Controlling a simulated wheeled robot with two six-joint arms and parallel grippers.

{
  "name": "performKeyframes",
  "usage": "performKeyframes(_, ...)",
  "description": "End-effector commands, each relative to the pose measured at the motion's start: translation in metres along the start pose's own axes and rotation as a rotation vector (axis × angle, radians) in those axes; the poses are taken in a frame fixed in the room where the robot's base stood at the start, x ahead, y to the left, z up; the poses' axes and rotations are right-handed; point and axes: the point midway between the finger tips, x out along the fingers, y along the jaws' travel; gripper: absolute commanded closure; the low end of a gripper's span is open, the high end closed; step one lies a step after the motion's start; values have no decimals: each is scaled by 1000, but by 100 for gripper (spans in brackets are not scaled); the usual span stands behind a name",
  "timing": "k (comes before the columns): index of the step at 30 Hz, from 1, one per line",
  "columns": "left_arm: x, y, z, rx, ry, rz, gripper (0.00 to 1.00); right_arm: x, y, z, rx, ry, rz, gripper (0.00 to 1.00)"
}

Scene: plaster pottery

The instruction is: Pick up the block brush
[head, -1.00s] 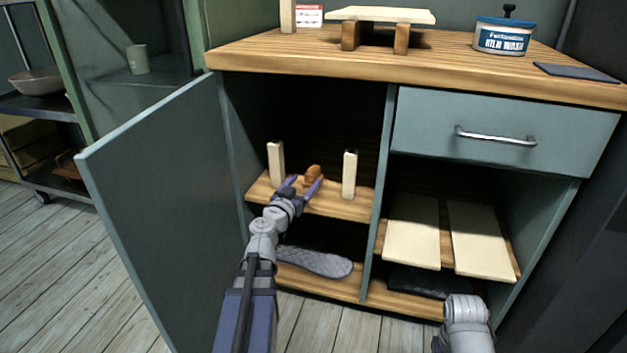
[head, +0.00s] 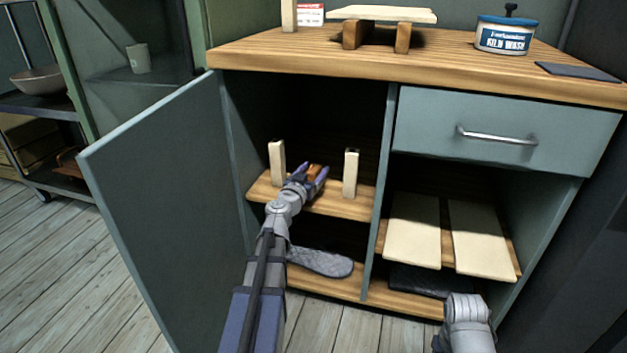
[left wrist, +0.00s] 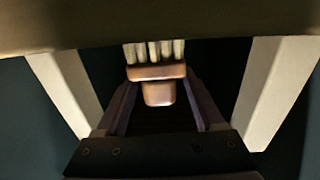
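The block brush (head: 315,170) lies on the upper left shelf of the cabinet. It shows brown in the head view. The left wrist view shows its wooden block and handle (left wrist: 157,74) with pale bristles pointing away from me. My left gripper (head: 309,172) reaches into the compartment with its purple fingers open on either side of the brush. In the left wrist view the fingers (left wrist: 160,95) stand apart, with gaps between them and the handle. My right gripper is out of view; only part of my right arm shows at the bottom.
Two cream posts (head: 277,163) (head: 351,174) stand on the shelf (head: 335,205), one on each side of my gripper. The open cabinet door (head: 160,205) is at left. A grey sole-shaped item (head: 322,263) lies on the lower shelf. Cream boards (head: 413,228) lie in the right compartment.

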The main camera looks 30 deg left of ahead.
Motion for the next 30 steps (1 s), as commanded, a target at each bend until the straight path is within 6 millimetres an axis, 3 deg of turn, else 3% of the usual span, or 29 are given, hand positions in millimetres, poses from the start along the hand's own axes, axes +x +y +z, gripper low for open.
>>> performKeyframes(2,0,0,0,0,0,0,41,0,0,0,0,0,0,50)
performKeyframes(18,0,0,0,0,0,0,100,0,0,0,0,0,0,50)
performKeyframes(30,0,0,0,0,0,0,100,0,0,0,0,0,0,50)
